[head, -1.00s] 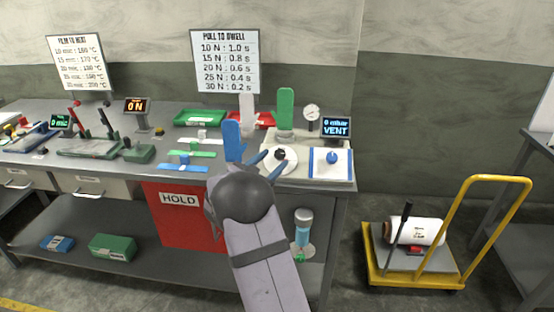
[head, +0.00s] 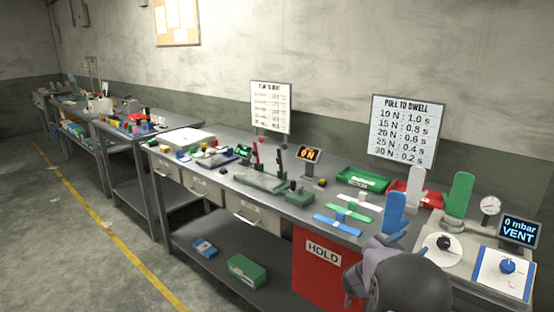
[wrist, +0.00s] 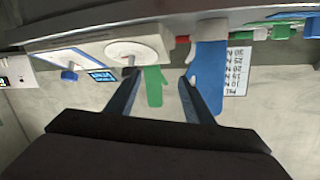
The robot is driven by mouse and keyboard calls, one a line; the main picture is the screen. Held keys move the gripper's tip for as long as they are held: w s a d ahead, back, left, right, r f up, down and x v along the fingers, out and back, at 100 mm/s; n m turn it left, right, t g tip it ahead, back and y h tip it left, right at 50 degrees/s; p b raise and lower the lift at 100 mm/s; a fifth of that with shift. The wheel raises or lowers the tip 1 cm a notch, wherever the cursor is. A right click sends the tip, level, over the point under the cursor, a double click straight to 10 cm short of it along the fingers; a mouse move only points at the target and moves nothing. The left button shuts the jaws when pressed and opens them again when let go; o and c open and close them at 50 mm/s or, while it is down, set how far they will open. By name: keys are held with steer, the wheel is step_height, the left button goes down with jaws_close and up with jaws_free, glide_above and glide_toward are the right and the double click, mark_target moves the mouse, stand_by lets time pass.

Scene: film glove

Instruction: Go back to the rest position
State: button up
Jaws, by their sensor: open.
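My gripper (wrist: 158,77) is open in the wrist view, its two dark fingers apart with nothing held between them. The wrist picture is upside down. The dial on the white round plate (head: 442,247) shows near one fingertip in the wrist view. A blue hand shape (head: 396,214) stands at the bench front, and it shows beside the other finger in the wrist view (wrist: 209,75). A green one (head: 459,195) and a white one (head: 415,188) stand behind.
The grey bench (head: 215,176) carries green and red trays, tools and a display (head: 308,155) reading 0 N. A vent display (head: 519,230) and gauge (head: 490,206) stand at the right end. A red HOLD panel (head: 325,278) hangs in front. Floor at left is open.

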steer(key=s+a+f+n+y+p, duration=0.15)
steer(key=a+n+y, duration=0.35)
steer(key=a, duration=0.6)
steer(key=s+a+f+n+y+p, duration=0.1)
steer(key=s+a+n+y+p, duration=0.25)
steer(key=a+y, duration=0.55)
steer(key=s+a+f+n+g+p, duration=0.1)
steer(key=s+a+g, duration=0.1)
steer(key=s, duration=0.7)
steer(key=s+a+f+n+g+p, duration=0.1)
steer(key=s+a+n+g, duration=0.1)
steer(key=s, duration=0.7)
steer(key=s+a+f+n+g+p, duration=0.1)
steer(key=s+a+g, duration=0.3)
steer(key=s, duration=0.6)
steer(key=shift+n+g, duration=0.6)
steer(key=shift+n, duration=0.05)
steer(key=shift+w+f, duration=0.1)
steer(key=shift+w, duration=0.05)
